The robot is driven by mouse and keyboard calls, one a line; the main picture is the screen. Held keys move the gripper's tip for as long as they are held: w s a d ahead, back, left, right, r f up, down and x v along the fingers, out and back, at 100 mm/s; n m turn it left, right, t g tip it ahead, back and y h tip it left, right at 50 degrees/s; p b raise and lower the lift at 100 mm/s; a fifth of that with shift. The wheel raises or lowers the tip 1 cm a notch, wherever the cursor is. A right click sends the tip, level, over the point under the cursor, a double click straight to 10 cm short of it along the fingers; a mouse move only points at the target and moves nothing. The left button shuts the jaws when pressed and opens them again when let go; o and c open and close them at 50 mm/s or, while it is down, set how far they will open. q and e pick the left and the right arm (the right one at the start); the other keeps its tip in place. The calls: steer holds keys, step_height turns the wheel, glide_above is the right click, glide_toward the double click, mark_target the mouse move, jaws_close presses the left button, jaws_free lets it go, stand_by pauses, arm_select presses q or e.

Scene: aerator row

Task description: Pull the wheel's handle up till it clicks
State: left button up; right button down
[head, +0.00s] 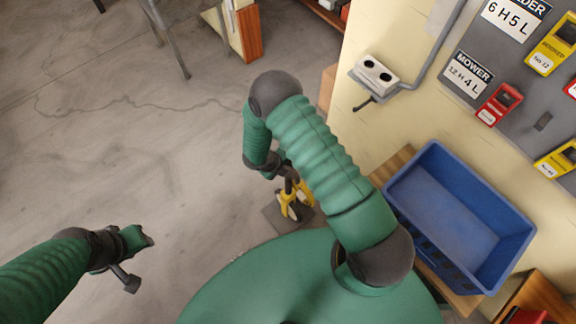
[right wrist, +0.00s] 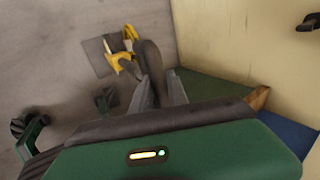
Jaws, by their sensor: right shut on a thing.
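In the right wrist view, a dark, rounded handle (right wrist: 152,68) stands between the grey fingers of my right gripper (right wrist: 158,94), which is shut on it. Beyond it are yellow parts (right wrist: 121,62) over a flat grey plate (right wrist: 99,57). In the head view, my right gripper (head: 288,179) is small and partly hidden by my arm, just above the yellow parts (head: 290,205) and the plate (head: 272,217). No wheel can be made out clearly. My left gripper (head: 138,239) is at the lower left, well away from the handle; its fingers are unclear.
A blue crate (head: 450,205) stands at the right by a pale yellow wall (head: 385,125). A grey board (head: 520,90) with labels and yellow and red boxes hangs on the wall. A metal-legged stand (head: 175,45) is at the back. The concrete floor (head: 130,150) at left is open.

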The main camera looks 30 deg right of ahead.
step_height(320, 180, up, 20)
steer(key=p, duration=1.8)
steer(key=c, duration=1.2)
jaws_free()
steer(key=shift+f, duration=0.15)
steer(key=shift+c, duration=0.2)
steer(key=p+v, duration=0.7)
steer(key=v, duration=0.2)
steer(key=shift+p, duration=0.3)
steer(key=shift+w, duration=0.1)
